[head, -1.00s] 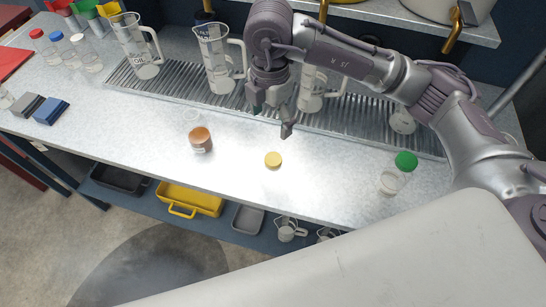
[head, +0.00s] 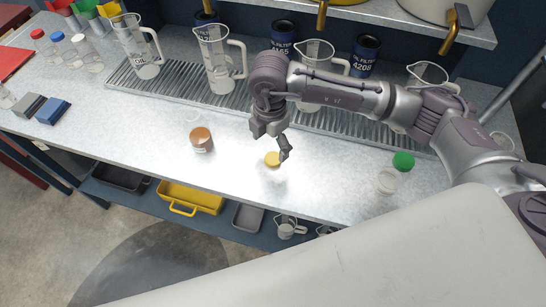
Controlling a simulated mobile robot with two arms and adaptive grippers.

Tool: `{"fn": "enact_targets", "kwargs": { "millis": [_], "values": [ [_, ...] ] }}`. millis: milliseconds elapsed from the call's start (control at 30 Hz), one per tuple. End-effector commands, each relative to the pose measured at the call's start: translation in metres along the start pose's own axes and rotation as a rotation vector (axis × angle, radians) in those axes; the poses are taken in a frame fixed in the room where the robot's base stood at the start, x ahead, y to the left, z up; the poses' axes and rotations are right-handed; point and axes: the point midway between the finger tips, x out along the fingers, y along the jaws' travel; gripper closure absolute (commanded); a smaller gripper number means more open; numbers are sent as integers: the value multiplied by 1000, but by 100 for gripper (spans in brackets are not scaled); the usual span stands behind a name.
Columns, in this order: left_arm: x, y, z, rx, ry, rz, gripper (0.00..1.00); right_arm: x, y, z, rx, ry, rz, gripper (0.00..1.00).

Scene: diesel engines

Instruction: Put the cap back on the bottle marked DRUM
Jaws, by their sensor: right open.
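A small clear bottle with brown liquid (head: 202,140) stands on the metal bench, left of centre. Its upper part is faint and no cap shows on it. Its label is too small to read, so I cannot tell if it says DRUM. A loose yellow cap (head: 272,159) lies on the bench to its right. My right gripper (head: 268,144) is open and empty, pointing down just above and behind the yellow cap. One finger shows close by the cap's right side; I cannot tell if it touches. My left gripper is not in view.
A clear bottle with a green cap (head: 403,161) stands at right. Clear jugs (head: 220,65) stand on the ribbed drain tray (head: 180,88) behind. Several capped bottles (head: 60,48) and a blue block (head: 51,111) are at far left. The bench front is clear.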

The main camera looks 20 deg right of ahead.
Motion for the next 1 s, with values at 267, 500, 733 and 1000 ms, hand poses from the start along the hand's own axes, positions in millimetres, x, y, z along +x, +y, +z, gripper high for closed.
{"fn": "enact_targets", "kwargs": {
  "millis": [267, 500, 733, 1000],
  "values": [
    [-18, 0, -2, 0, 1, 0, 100, 37, -6, -2, 1, 0, -6, 19],
    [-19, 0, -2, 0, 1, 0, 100, 51, -5, -2, 0, 0, -1, 19],
    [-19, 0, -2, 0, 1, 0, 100, 50, -5, -2, 0, 0, -2, 19],
    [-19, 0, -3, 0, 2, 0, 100, 50, -5, -2, 0, 0, -2, 59]
  ]
}}
